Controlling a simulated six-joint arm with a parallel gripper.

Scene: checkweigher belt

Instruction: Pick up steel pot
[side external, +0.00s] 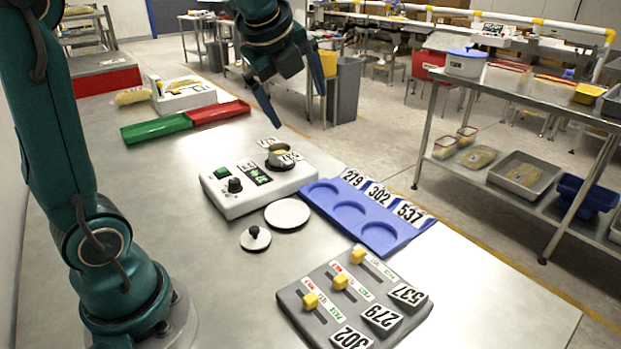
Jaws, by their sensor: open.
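The steel pot (278,157) is small and round, with something yellowish inside. It sits on the far right part of the white scale unit (243,185), which has a green button and a black knob. A number tag at its front partly covers it, and another tag lies behind it. My gripper (295,107) is open and empty, with its fingers pointing down. In the picture it hangs above the pot, apart from it. A pot lid with a black knob (255,238) lies on the table in front of the scale.
A white disc (287,213) lies beside the scale. A blue tray (382,237) with round recesses and number cards stands to the right. A grey slider panel (318,320) is at the front. Green (155,129) and red (219,112) trays lie behind. The table's front right is clear.

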